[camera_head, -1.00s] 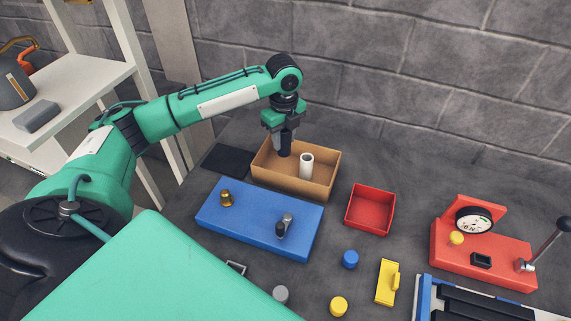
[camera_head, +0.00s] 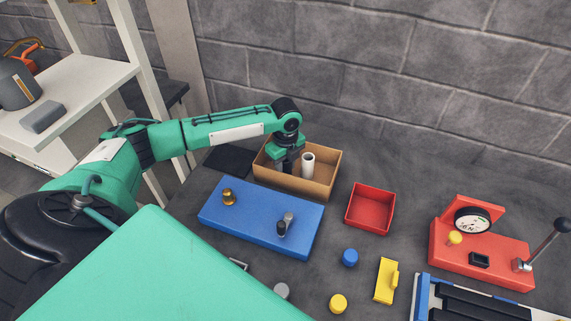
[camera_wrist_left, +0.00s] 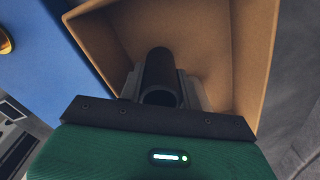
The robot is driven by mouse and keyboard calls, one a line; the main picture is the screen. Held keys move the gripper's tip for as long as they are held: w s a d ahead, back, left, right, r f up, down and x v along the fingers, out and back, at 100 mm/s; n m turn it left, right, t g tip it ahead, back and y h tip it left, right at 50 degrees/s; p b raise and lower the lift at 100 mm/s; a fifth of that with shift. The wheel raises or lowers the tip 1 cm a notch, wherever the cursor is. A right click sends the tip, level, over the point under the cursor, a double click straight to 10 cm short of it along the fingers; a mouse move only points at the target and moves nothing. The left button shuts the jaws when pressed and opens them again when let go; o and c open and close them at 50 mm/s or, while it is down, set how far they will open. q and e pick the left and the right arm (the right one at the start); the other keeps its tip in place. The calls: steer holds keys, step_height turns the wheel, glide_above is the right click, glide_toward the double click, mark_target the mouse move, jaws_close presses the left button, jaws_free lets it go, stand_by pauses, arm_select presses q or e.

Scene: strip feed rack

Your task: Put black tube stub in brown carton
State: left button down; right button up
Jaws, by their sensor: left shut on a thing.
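The brown carton (camera_head: 318,187) stands open at the back of the table, behind the blue board. My left gripper (camera_head: 287,166) reaches down inside its left part. It is shut on the black tube stub (camera_wrist_left: 160,72), which shows between the fingers in the left wrist view, with the carton's walls (camera_wrist_left: 250,60) around it. In the head view the stub is mostly hidden by the gripper and the carton's front wall. I cannot tell whether the stub touches the carton floor. A white tube (camera_head: 308,165) stands upright in the carton, right of my gripper. My right gripper is not in view.
The blue board (camera_head: 250,222) with a brass piece and a dark-and-grey piece lies in front of the carton. A red tray (camera_head: 370,208) is to the right, a red gauge stand (camera_head: 485,255) farther right. Blue and yellow caps lie in front. A black mat (camera_head: 229,161) lies left.

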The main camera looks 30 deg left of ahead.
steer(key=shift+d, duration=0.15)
arm_select(q)
steer(key=c, duration=1.4)
jaws_free()
steer(key=shift+f, duration=0.15)
steer(key=shift+o, duration=0.7)
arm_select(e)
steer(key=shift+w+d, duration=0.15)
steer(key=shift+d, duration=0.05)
arm_select(q)
step_height(320, 180, up, 12)
steer(key=b, duration=0.1)
steer(key=shift+r+b, duration=0.2)
steer(key=shift+b, duration=0.15)
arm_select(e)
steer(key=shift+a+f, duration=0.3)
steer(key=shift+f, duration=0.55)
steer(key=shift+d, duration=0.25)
